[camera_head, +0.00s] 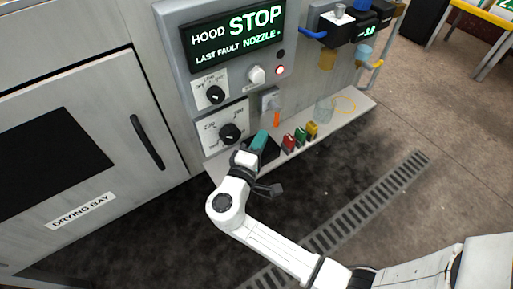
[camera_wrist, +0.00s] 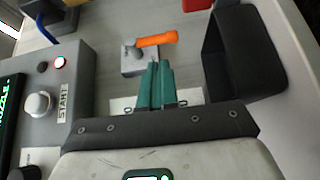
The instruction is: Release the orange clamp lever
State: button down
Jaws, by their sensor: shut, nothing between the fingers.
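The orange clamp lever (camera_head: 277,119) is fixed to a small grey block (camera_head: 270,98) on the front of the control panel, and it hangs down in the head view. In the wrist view the lever (camera_wrist: 157,40) points to the right from the round pivot on its grey block. My gripper (camera_head: 263,135) is in front of the panel, just below and left of the lever. Its teal fingers (camera_wrist: 156,66) are together with nothing between them. In the wrist view their tips appear close to the lever; I cannot tell whether they touch it.
A black open holder (camera_head: 268,153) stands on the shelf beside my gripper, with red, green and yellow items (camera_head: 300,136) to its right. A clear cup (camera_head: 324,109) is farther along. Two black knobs, a white knob and a lit red lamp (camera_head: 280,70) are on the panel.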

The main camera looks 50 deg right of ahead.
jog(key=shift+b+x, duration=0.45)
jog(key=shift+x, duration=2.05)
jog(key=shift+s+d+f+b, duration=0.15)
jog(key=shift+d+f+b, duration=0.25)
jog(key=shift+d+f, duration=0.1)
jog(key=shift+d, duration=0.1)
jog(key=p+v, duration=0.2)
jog(key=v, duration=0.9)
jog(key=shift+p, duration=0.3)
jog(key=shift+d, duration=0.1)
